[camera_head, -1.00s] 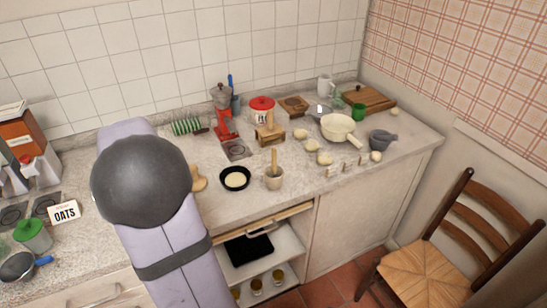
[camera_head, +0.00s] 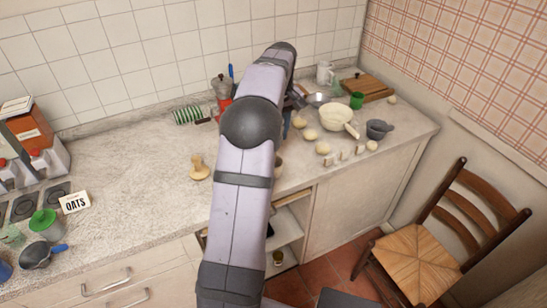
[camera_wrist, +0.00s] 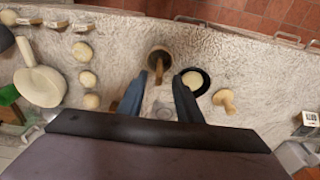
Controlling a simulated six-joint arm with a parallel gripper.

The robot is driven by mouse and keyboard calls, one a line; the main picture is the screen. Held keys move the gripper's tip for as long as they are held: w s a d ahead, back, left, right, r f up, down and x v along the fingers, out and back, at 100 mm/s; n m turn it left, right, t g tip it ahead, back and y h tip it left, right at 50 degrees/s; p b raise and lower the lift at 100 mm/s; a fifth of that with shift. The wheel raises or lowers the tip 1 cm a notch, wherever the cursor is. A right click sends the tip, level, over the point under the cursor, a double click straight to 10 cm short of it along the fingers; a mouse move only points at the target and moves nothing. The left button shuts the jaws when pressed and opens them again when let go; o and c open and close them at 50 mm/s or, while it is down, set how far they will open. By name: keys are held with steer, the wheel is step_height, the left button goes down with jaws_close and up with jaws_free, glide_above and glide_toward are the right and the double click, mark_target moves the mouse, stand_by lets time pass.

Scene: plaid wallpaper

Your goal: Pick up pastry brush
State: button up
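I cannot make out a pastry brush for certain. A wooden handle (camera_wrist: 159,70) leans in a round grey-brown cup (camera_wrist: 151,53) in the wrist view, just beyond my fingertips. What it ends in is hidden in the cup.
A dark pan with pale contents (camera_wrist: 194,80) sits beside the right finger. Several pale round lumps (camera_wrist: 84,52) and a cream pot (camera_wrist: 40,84) lie to the left. The counter's left middle (camera_head: 120,165) is clear. A chair (camera_head: 425,250) stands at right.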

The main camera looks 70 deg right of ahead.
steer(key=shift+w+d+f+p, duration=0.15)
steer(key=shift+f+p, duration=0.4)
steer(key=shift+f, duration=0.4)
steer(key=shift+w+d+f+p, duration=0.2)
steer(key=shift+f+p, duration=0.35)
steer(key=shift+f, duration=0.4)
steer(key=shift+w+d+f+p, duration=0.15)
steer(key=shift+f+p, duration=0.4)
steer(key=shift+f, duration=1.1)
steer(key=shift+c, duration=0.3)
jaws_close()
